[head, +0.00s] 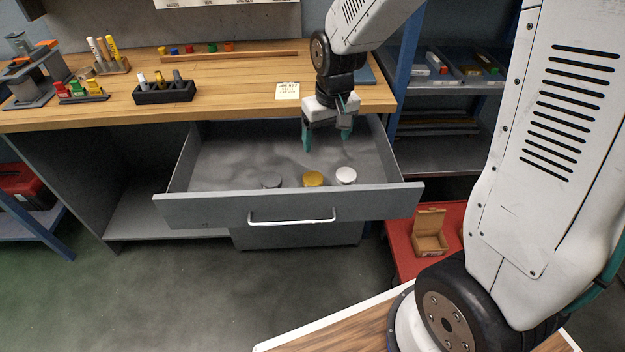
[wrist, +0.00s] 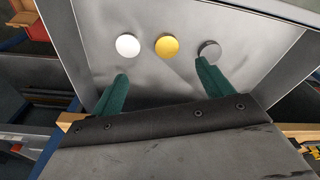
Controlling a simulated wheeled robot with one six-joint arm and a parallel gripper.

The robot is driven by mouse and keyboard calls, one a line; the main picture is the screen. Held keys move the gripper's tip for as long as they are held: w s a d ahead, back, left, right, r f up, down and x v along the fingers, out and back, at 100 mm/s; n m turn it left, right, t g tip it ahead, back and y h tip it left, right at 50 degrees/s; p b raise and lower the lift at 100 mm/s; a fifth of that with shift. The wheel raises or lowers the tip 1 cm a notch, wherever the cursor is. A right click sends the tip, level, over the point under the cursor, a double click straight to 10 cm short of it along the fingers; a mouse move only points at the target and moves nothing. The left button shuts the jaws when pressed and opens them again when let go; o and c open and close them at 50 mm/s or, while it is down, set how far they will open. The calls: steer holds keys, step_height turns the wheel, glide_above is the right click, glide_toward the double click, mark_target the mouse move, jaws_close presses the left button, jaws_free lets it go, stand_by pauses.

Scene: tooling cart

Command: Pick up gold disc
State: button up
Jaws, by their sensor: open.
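The gold disc (head: 313,179) lies in the open grey drawer (head: 215,207), near its front wall. A grey disc (head: 271,182) lies to its left and a white disc (head: 346,175) to its right. In the wrist view the gold disc (wrist: 167,46) sits between the white disc (wrist: 127,45) and the grey disc (wrist: 209,49). My gripper (head: 326,138) is open and empty above the back part of the drawer, behind the discs. Its green fingertips also show in the wrist view (wrist: 160,84), apart from the gold disc.
The wooden workbench (head: 230,80) stands behind and above the drawer. It carries a black holder (head: 165,92), a paper note (head: 287,90) and several coloured pieces. A red surface with an open cardboard box (head: 430,238) is right of the drawer. The drawer's walls surround the discs.

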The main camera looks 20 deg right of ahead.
glide_toward(313, 177)
steer(key=shift+w+d+f, duration=0.15)
steer(key=shift+w+d, duration=0.1)
steer(key=f, duration=0.8)
steer(key=shift+w+a, duration=0.15)
steer(key=shift+a, duration=0.15)
steer(key=c, duration=1.4)
